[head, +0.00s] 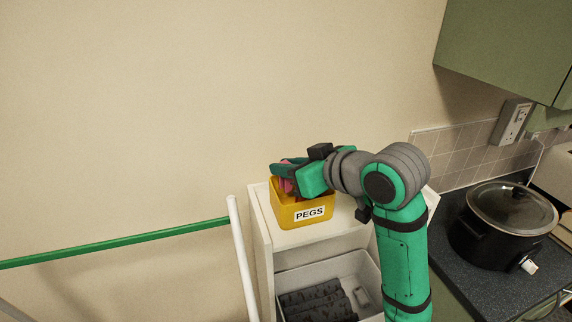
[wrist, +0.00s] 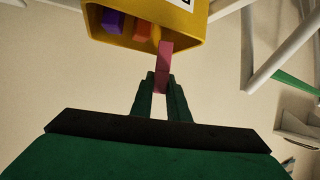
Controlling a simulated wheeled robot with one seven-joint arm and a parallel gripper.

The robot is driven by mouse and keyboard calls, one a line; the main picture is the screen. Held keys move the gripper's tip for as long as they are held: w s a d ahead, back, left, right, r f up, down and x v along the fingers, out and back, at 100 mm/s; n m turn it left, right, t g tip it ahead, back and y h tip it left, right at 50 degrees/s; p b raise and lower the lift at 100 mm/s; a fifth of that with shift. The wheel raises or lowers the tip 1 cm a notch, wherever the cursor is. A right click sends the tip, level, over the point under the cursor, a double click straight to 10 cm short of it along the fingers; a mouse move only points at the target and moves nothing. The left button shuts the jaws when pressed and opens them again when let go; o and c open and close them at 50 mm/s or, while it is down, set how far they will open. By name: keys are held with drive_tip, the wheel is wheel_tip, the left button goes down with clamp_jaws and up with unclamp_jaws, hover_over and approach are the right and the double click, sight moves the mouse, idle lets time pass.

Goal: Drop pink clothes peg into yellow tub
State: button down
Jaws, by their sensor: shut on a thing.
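The yellow tub (head: 303,213) carries a PEGS label and stands on top of a white unit; its rim also shows at the top of the wrist view (wrist: 120,46). Inside it are a purple peg (wrist: 113,22), a red-orange peg (wrist: 141,25) and a yellow-orange one partly hidden. My gripper (wrist: 161,82) is shut on the pink clothes peg (wrist: 165,60). In the wrist view the peg's far end overlaps the tub's rim and opening. In the head view my gripper is over the tub and partly hides the peg (head: 287,184). I cannot tell whether peg and tub touch.
The white unit (head: 300,239) has an open lower compartment with dark items. A green rail (head: 120,247) and a white pole (head: 241,255) stand left of it. A black slow cooker (head: 495,240) sits on the counter at right. The wall is close behind the tub.

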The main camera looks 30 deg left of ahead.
drive_tip(key=shift+f, duration=0.3)
drive_tip(key=c, duration=1.7)
unclamp_jaws()
drive_tip(key=shift+r, duration=0.6)
drive_tip(key=v, duration=1.2)
